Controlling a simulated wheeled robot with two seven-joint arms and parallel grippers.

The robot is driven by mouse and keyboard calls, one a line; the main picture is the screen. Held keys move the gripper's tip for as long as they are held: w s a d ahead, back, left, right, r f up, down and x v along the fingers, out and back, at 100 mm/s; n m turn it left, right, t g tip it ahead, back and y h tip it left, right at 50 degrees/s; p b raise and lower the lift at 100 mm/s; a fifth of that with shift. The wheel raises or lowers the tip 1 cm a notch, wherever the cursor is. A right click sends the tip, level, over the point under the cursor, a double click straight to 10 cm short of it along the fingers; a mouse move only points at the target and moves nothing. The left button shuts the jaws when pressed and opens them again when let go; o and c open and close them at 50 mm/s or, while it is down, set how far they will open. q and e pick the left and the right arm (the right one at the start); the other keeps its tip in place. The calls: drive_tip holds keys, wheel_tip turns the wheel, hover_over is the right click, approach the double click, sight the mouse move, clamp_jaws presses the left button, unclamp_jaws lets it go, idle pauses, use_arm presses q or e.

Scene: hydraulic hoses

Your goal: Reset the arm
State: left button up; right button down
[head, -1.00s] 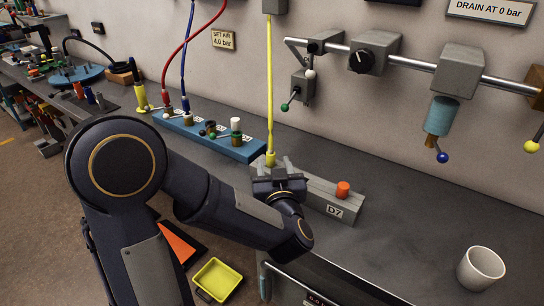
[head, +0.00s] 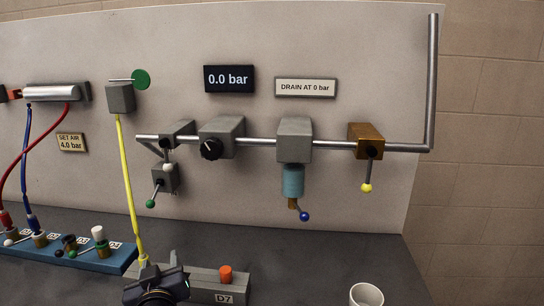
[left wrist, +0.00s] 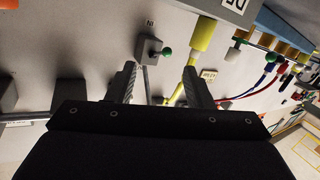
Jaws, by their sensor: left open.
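My left gripper (head: 158,272) shows at the bottom of the head view, in front of the yellow hose (head: 129,190) at the left end of the grey D7 block (head: 205,284). In the left wrist view its two fingers (left wrist: 158,72) are spread apart, with nothing gripped. The hose runs from a grey wall box (head: 120,98) down to the D7 block. Most of my left arm is below the head view. My right gripper is not in view.
The pressure display (head: 229,79) reads 0.0 bar. A pipe with valves and a blue filter (head: 293,181) runs along the wall. A blue block (head: 105,262) with hose ports stands left, and a white cup (head: 366,295) right. The bench behind D7 is clear.

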use_arm(q)
drive_tip(key=s+d+r+m+g+h+p, duration=0.35)
drive_tip(key=s+d+h, duration=0.25)
drive_tip(key=s+h, duration=0.25)
drive_tip(key=s+f+g+p, duration=0.1)
drive_tip(key=s+g, duration=0.2)
drive_tip(key=s, duration=0.4)
drive_tip(key=s+a+f+g+p, duration=0.1)
drive_tip(key=s+f+g+p, duration=0.1)
drive_tip(key=s, duration=0.6)
drive_tip(key=shift+s+a+m+g+h+p, duration=0.25)
drive_tip(key=shift+m+g+h, duration=0.2)
drive_tip(key=shift+g, duration=0.3)
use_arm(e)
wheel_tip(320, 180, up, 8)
